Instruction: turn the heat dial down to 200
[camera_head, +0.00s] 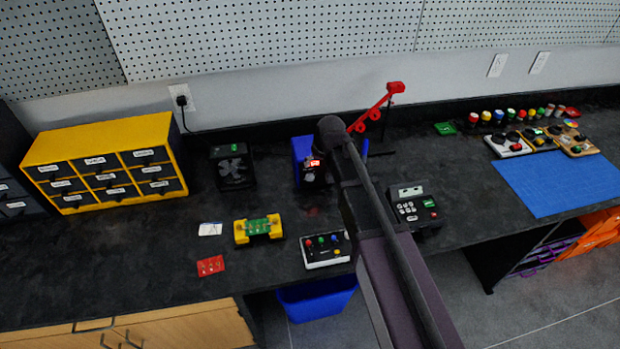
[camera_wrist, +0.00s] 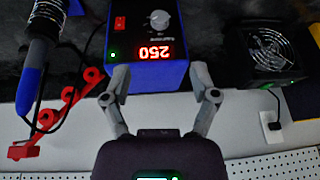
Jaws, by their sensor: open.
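The blue soldering station (camera_wrist: 150,77) shows in the wrist view, upside down, with a red display (camera_wrist: 159,52) reading 250. Its silver heat dial (camera_wrist: 159,20) is on the dark front panel, beside a red switch (camera_wrist: 120,23). The fingers look apart from the dial.
A red stand (camera_head: 376,113) with a blue-handled iron (camera_wrist: 32,75) is beside the station. A black fan unit (camera_head: 232,166) stands on its other side. A black keypad box (camera_head: 414,206) and a button box (camera_head: 325,249) are nearer the bench front.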

